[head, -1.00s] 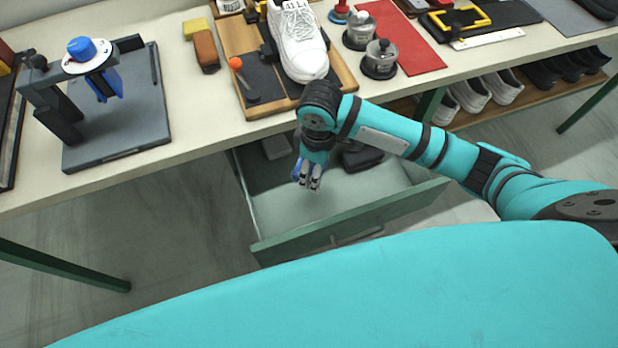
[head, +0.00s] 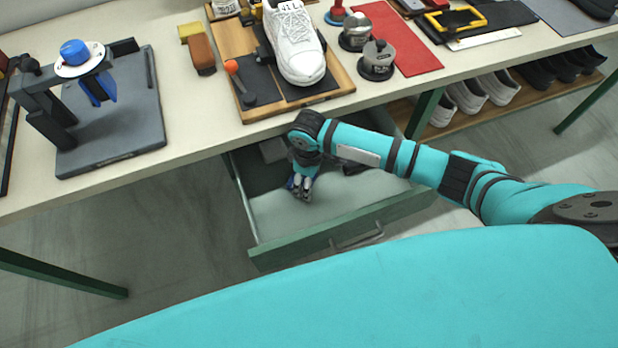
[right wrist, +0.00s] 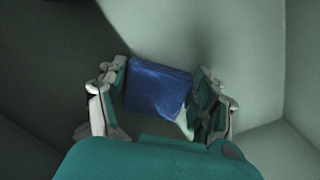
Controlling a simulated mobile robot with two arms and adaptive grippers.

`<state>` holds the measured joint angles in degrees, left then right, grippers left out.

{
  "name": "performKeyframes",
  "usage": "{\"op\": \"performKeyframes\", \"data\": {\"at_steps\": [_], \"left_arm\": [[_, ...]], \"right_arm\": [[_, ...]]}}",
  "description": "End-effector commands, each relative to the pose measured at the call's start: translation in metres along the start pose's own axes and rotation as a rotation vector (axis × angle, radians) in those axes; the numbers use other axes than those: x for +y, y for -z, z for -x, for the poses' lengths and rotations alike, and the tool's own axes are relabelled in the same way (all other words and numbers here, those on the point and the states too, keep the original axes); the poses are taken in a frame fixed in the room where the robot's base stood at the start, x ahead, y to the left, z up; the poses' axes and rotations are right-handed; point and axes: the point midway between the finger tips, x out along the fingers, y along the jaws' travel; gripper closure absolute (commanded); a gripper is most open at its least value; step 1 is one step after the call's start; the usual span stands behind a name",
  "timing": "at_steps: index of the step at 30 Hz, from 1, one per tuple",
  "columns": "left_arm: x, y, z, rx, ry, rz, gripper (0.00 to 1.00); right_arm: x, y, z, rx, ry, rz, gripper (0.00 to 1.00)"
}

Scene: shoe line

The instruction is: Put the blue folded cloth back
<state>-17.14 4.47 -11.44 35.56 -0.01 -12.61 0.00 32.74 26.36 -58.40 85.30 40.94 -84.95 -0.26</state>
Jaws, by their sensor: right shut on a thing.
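The blue folded cloth (right wrist: 157,88) is between the fingers of my right gripper (right wrist: 160,95) in the right wrist view. My right gripper is shut on it. In the head view the right gripper (head: 302,186) points down inside the open drawer (head: 345,222) under the table, and only a bit of blue shows beside its fingers. I cannot tell whether the cloth touches the drawer floor. My left gripper is not in view.
Grey and dark items (head: 273,150) lie at the back of the drawer, partly under the tabletop. The front part of the drawer floor is clear. The table (head: 190,120) above holds a white shoe (head: 294,48) on a wooden board and a grey fixture (head: 112,125).

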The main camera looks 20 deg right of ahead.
Motion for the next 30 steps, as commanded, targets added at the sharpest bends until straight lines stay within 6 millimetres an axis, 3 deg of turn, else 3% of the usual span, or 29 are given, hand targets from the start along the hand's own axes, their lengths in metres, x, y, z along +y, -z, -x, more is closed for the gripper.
{"op": "performKeyframes", "data": {"at_steps": [8, 9, 14, 23, 30], "left_arm": [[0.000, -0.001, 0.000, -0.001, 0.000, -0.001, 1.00], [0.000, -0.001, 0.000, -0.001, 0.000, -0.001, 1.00], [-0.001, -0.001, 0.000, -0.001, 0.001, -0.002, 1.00], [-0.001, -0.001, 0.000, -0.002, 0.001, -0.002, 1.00], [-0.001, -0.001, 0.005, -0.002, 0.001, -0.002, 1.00]], "right_arm": [[0.000, 0.000, -0.002, 0.000, 0.000, -0.001, 0.59], [0.000, 0.000, -0.002, 0.001, 0.000, -0.001, 0.29], [0.000, 0.000, -0.002, 0.001, 0.000, -0.001, 0.10], [0.000, 0.000, 0.000, 0.001, -0.001, -0.001, 0.10], [0.000, 0.001, 0.035, 0.004, -0.002, 0.001, 0.10]]}}
